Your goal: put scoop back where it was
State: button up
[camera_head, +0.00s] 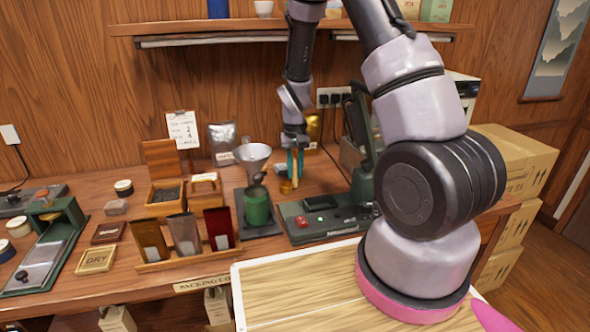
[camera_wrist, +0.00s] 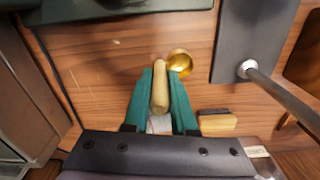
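The scoop has a pale wooden handle (camera_wrist: 160,88) and a round brass bowl (camera_wrist: 180,62). In the wrist view the handle stands between the two teal fingers of my gripper (camera_wrist: 161,85), which press on both its sides. I cannot tell whether the bowl touches the bench top.
A green canister under a steel funnel (camera_head: 253,154) stands left of the bowl. A green sealing machine (camera_head: 325,222) lies in front. A wooden stand (camera_head: 185,258) holds several pouches.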

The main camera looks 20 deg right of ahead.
jog(key=o, duration=0.3)
jog(key=shift+r, duration=0.15)
notch_tip(320, 180, up, 12)
jog(key=shift+s, duration=0.1)
jog(key=s+d+r+m+t+y, duration=0.2)
jog(key=s+r+t, duration=0.5)
jog(key=s+r, duration=1.5)
notch_tip(320, 180, up, 3)
jog(key=shift+d+f, duration=0.2)
jog(key=shift+d, duration=0.2)
jog(key=shift+w, duration=0.1)
